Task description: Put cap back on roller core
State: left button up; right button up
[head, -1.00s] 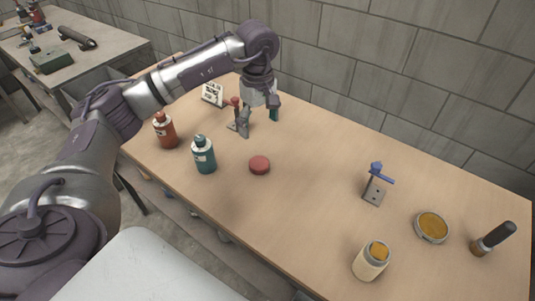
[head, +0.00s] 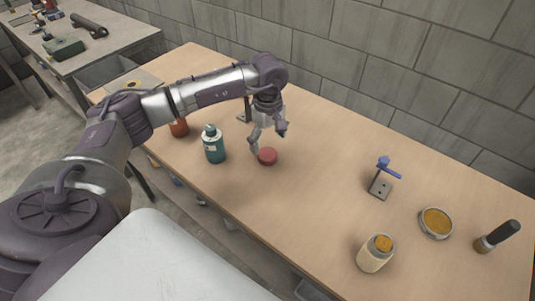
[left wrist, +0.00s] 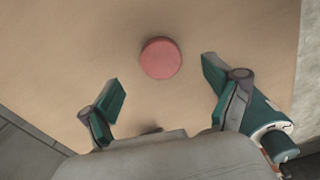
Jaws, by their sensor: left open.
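A round red disc, which looks like the cap (head: 267,156), lies flat on the table. It also shows in the left wrist view (left wrist: 161,58), beyond and between the fingertips. My left gripper (head: 269,139) is open and empty just behind and above the disc; its teal-padded fingers are spread apart in the left wrist view (left wrist: 162,85). I cannot tell for sure which thing is the roller core. A small metal stand (head: 380,187) holds a blue piece (head: 387,168) at the right. Another stand (head: 243,113) is mostly hidden behind my left arm.
A teal bottle (head: 214,148) stands close left of the gripper, with a red bottle (head: 179,128) behind it. At the right are a cream jar (head: 375,254), a round amber-filled dish (head: 436,222) and a black-handled tool (head: 499,236). The table middle is clear.

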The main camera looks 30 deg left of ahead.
aim_at(268, 154)
pick_arm(q)
notch_tip(268, 154, down, 5)
jog(key=shift+f+p, duration=0.1)
jog(key=shift+p, duration=0.65)
pick_arm(e)
jog(key=shift+s+d+r, duration=0.1)
jog(key=shift+s+r, duration=0.3)
jog(key=shift+r, duration=0.3)
pick_arm(q)
jog(key=c, duration=0.8)
